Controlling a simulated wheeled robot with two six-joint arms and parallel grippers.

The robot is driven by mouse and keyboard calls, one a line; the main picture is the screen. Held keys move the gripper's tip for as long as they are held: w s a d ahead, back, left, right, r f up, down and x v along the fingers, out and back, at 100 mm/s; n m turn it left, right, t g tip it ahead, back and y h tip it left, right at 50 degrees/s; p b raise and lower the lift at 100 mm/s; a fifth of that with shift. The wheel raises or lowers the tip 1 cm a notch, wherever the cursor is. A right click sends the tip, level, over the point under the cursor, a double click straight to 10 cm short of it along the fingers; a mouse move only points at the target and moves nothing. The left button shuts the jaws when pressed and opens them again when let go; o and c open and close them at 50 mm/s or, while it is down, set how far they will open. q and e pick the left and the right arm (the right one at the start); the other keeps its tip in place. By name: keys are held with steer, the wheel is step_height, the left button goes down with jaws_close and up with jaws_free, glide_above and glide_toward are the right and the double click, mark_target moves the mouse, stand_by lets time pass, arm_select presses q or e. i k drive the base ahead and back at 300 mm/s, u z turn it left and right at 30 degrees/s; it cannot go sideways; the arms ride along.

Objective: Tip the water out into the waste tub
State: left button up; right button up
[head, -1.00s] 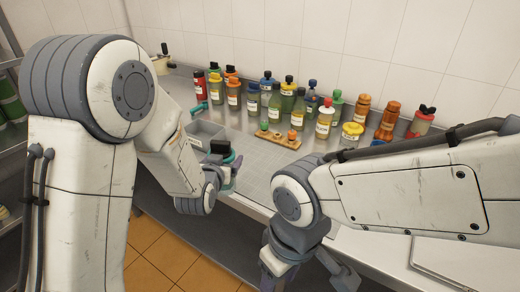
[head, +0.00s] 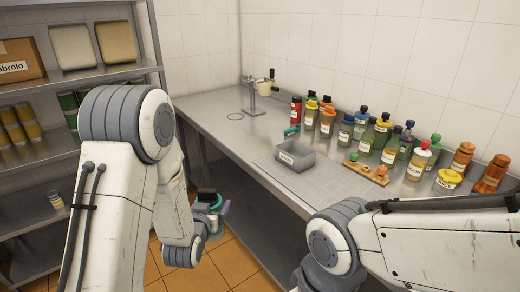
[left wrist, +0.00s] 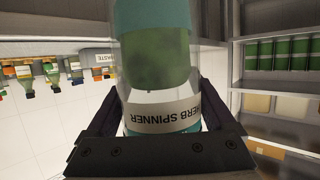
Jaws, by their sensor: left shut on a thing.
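My left gripper (head: 218,208) is shut on the herb spinner (head: 214,226), in front of the counter's front edge and over the floor. In the left wrist view the herb spinner (left wrist: 160,65) is a clear cylinder with teal parts, green contents and a white label that reads upside down. Any water in it cannot be made out clearly. The waste tub (head: 311,157) is a grey open box with a white label on the counter, to the right of and apart from the spinner. My right gripper is below the head view's edge.
Several bottles (head: 384,134) stand along the back wall. A wooden rack (head: 366,174) with small items sits right of the tub. Shelves (head: 100,110) stand at left. The counter's far left is mostly clear.

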mark_target(298, 157)
steer(key=u, duration=1.85)
steer(key=i, duration=1.7)
steer(key=z, duration=2.8)
steer(key=i, duration=0.7)
steer(key=z, duration=0.05)
